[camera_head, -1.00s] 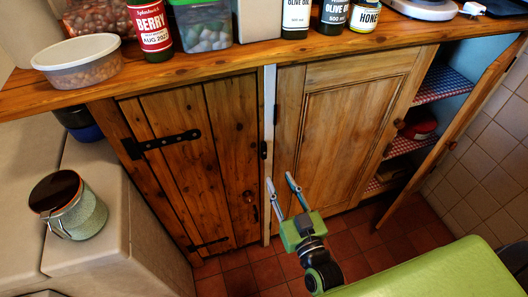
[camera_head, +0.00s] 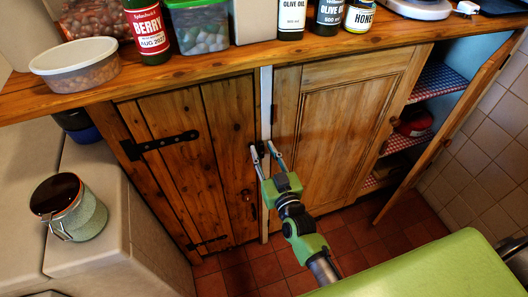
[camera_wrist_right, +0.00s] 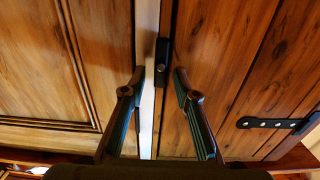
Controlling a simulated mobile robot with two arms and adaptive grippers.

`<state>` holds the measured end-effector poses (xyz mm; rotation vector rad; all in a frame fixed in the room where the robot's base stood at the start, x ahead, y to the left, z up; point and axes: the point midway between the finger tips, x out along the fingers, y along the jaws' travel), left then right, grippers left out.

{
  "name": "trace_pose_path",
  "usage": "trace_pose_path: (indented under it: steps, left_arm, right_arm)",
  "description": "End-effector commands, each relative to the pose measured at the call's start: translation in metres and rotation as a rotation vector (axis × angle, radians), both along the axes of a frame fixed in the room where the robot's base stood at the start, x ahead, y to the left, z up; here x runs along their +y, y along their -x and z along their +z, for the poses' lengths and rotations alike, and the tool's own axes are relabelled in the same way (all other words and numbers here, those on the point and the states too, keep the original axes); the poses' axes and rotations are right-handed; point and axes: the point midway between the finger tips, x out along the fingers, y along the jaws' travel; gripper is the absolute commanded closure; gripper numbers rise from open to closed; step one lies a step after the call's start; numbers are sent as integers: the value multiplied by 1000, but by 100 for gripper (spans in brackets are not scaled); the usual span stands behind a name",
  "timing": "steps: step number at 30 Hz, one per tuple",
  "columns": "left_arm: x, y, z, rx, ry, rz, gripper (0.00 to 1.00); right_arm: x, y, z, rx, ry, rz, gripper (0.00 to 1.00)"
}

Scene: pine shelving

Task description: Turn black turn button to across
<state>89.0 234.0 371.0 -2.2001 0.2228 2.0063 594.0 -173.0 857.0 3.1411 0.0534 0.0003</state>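The black turn button (camera_wrist_right: 162,52) shows in the right wrist view. It is a small dark upright bar with a round pin, on the edge of the plank door beside the pale strip between the two doors. In the head view the turn button (camera_head: 261,149) is partly hidden by my fingers. My right gripper (camera_head: 262,147) is open with its fingertips up at the button. In the wrist view the right gripper (camera_wrist_right: 160,71) has one finger on each side of the button's line, with gaps on both sides. I see no contact. My left gripper is out of view.
The plank door (camera_head: 185,165) and the framed door (camera_head: 335,135) look shut. At the right another door (camera_head: 440,140) stands open before shelves. Jars and bottles stand on the wooden top (camera_head: 210,64). A green surface (camera_head: 430,270) lies at the lower right.

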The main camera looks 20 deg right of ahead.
Motion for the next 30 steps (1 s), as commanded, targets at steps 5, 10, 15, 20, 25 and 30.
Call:
trace_pose_path:
  steps: [5,10,15,20,25,30]
  left_arm:
    - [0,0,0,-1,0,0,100]
    - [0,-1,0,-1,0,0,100]
    - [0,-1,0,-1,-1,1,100]
    - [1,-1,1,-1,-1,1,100]
    - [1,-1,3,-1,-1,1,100]
    - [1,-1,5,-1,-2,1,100]
  right_arm:
    - [0,0,0,0,0,0,98]
    - [0,0,0,0,0,0,100]
    - [0,0,0,0,-13,0,100]
    - [-1,0,0,2,-62,0,100]
    - [-3,0,0,6,-168,0,100]
    - [-5,0,-1,12,-316,1,100]
